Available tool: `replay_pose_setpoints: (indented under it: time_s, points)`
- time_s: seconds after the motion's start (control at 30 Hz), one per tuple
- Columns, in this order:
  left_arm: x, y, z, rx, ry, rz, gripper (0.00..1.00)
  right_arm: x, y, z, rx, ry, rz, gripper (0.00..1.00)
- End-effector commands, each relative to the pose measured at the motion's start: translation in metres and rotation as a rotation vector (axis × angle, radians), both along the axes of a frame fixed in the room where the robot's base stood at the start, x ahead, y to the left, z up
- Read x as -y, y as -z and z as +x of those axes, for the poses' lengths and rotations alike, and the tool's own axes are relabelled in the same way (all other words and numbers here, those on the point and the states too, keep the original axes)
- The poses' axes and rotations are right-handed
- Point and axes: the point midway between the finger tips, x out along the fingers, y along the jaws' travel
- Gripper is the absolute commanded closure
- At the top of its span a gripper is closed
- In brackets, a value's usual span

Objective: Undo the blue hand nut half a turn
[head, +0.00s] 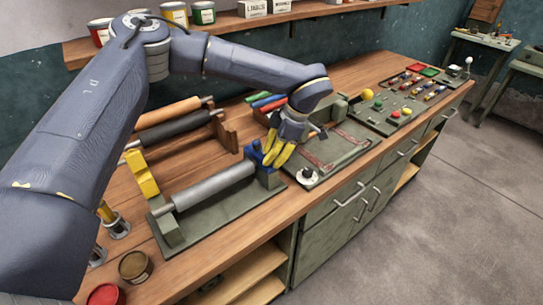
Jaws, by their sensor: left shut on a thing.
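The blue hand nut (256,155) sits at the right end of a grey roller (208,188), which lies across a green-grey stand on the workbench. My left gripper (274,159) reaches down from above with its yellow fingers at the nut. It is shut on the nut, and the fingers hide part of it. How far the nut is turned cannot be told. My right gripper is not in view.
An orange-brown roller (168,113) and a dark roller (180,127) lie in a rack behind. A yellow block (142,174) stands left of the grey roller. A flat green fixture (335,160) and a control panel (405,100) lie to the right. Open cans stand front left.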

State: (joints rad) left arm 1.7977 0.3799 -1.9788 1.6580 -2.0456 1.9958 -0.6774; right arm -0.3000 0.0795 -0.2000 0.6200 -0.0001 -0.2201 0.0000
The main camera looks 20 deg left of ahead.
Motion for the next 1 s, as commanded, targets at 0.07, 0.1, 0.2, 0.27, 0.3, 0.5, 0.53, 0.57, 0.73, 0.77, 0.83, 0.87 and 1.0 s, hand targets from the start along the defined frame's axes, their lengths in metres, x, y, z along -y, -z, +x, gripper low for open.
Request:
replay_pose_setpoints:
  time_s: [0.07,0.1,0.2,0.27,0.3,0.5,0.53,0.57,0.73,0.77,0.83,0.87,1.0]
  points:
    - [0.000,0.002,-0.001,-0.005,0.002,0.001,1.00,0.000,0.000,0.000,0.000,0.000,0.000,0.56]
    - [0.000,0.002,-0.001,-0.005,0.002,0.001,1.00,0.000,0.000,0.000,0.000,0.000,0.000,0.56]
    - [0.000,0.002,-0.001,-0.005,0.003,0.000,1.00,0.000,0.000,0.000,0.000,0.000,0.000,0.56]
    - [0.000,0.002,-0.001,-0.005,0.003,0.001,0.75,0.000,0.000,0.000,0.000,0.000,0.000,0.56]
    - [0.000,0.002,-0.001,-0.005,0.003,0.000,0.71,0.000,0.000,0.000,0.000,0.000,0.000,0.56]
    - [0.000,0.001,-0.001,-0.002,0.002,0.000,0.47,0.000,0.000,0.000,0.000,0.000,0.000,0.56]
    - [0.000,0.001,-0.001,-0.002,0.002,0.000,0.47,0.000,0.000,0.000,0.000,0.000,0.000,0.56]
    - [0.000,0.001,-0.001,-0.002,0.001,0.000,0.47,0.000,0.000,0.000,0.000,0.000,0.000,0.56]
    - [0.000,0.000,0.000,-0.001,0.002,0.000,0.47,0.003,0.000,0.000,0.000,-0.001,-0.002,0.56]
    - [0.000,0.000,0.000,-0.001,0.002,0.000,0.47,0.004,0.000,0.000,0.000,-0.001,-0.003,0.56]
    - [0.001,-0.003,0.001,0.001,0.001,0.000,0.47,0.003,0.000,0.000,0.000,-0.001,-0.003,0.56]
    - [0.002,-0.005,0.001,0.001,0.002,0.001,0.47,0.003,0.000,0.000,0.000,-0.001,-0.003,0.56]
    - [0.009,-0.021,0.004,0.002,0.003,0.000,0.47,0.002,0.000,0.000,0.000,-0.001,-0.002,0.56]
